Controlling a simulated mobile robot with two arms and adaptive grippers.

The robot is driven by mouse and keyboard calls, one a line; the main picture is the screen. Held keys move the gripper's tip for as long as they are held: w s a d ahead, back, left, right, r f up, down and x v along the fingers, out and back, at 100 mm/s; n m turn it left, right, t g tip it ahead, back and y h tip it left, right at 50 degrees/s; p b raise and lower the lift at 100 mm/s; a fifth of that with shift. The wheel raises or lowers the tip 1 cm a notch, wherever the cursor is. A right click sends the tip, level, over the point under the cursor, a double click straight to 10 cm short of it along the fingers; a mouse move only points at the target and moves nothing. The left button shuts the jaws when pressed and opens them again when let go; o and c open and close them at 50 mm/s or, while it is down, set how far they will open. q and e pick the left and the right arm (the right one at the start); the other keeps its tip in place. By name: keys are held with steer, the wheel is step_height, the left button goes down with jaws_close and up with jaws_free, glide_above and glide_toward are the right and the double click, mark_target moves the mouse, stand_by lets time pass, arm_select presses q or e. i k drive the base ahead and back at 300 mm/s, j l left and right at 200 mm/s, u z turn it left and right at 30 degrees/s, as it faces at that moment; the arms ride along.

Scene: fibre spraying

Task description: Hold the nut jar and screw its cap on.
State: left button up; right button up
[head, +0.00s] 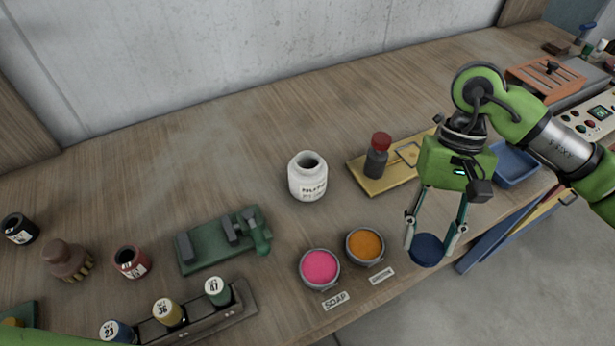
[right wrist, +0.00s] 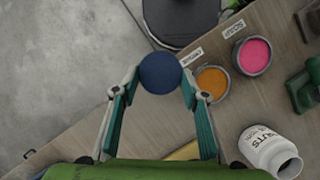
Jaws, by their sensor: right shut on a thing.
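The white nut jar (head: 308,180) stands upright and open on the wooden bench, with its dark mouth facing up. It also shows in the right wrist view (right wrist: 268,150) at the lower right, with lettering on its side. My right gripper (head: 430,240) is shut on the dark blue round cap (head: 428,251), to the right of and apart from the jar, near the bench's front edge. The cap sits between both fingertips in the right wrist view (right wrist: 160,73). My left gripper is not in view.
A pink bowl (head: 320,267) and an orange bowl (head: 365,244) stand between the jar and the front edge. A yellow board (head: 380,184) with a red-capped bottle (head: 377,157) lies right of the jar. A green fixture (head: 215,243) stands to its left. The bench behind is clear.

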mark_target(306, 171)
steer(key=k, duration=0.65)
steer(key=l+u, duration=0.1)
steer(key=u, duration=1.5)
steer(key=k+l, duration=0.15)
steer(key=l, duration=0.25)
steer(key=k+l, duration=0.1)
steer(key=l, duration=0.35)
steer(key=k+l, duration=0.15)
steer(key=l, duration=0.25)
steer(key=k+l, duration=0.1)
steer(key=l, duration=0.3)
steer(key=k+l, duration=0.15)
steer(key=l, duration=0.25)
